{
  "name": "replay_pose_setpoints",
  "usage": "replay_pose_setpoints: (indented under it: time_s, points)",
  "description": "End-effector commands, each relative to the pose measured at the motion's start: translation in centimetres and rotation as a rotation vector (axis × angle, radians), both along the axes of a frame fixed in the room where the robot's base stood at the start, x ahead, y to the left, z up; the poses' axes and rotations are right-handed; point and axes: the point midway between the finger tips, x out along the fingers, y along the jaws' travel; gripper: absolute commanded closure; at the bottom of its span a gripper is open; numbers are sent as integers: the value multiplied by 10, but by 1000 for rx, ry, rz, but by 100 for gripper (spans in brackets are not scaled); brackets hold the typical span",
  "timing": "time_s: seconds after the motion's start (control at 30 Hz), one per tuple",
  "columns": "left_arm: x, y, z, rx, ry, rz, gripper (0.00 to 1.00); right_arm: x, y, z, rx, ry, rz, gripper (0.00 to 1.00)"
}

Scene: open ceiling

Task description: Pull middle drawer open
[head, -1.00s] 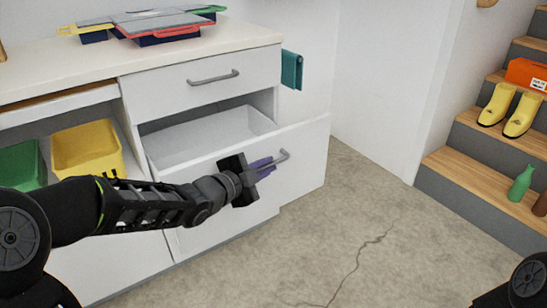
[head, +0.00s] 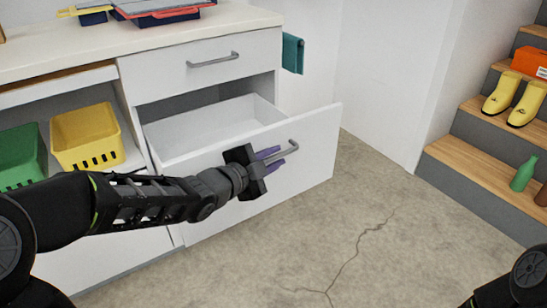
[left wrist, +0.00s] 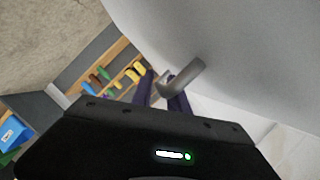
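The middle drawer (head: 321,148) of the white cabinet stands pulled out, with its empty white inside (head: 217,123) showing. Its grey bar handle (head: 284,151) is on the drawer front and also shows in the left wrist view (left wrist: 183,79). My left gripper (head: 276,158) is at this handle. Its two purple fingers are apart, with the handle between their tips; whether they touch it is hard to tell. In the left wrist view, the grey drawer front (left wrist: 235,50) fills the upper right. My right gripper is out of view.
The top drawer (head: 165,76) is shut. A yellow basket (head: 85,140) and a green basket (head: 22,158) sit in the open shelf at left. Wooden stairs (head: 480,165) with boots stand at right. The floor (head: 370,235) between is clear.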

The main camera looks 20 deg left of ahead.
Motion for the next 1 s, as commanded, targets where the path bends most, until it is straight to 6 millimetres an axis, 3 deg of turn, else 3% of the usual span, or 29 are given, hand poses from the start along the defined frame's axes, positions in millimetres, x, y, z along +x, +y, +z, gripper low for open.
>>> replay_pose_setpoints:
  time_s: [0.27, 0.7, 1.0]
  points:
    - [-10, 5, 6, 1, -2, 2, 80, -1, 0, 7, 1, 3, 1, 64]
    - [-68, 25, 18, 1, -1, 1, 80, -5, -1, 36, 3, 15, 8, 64]
    - [-72, 27, 17, 0, 0, 0, 80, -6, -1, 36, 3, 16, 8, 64]
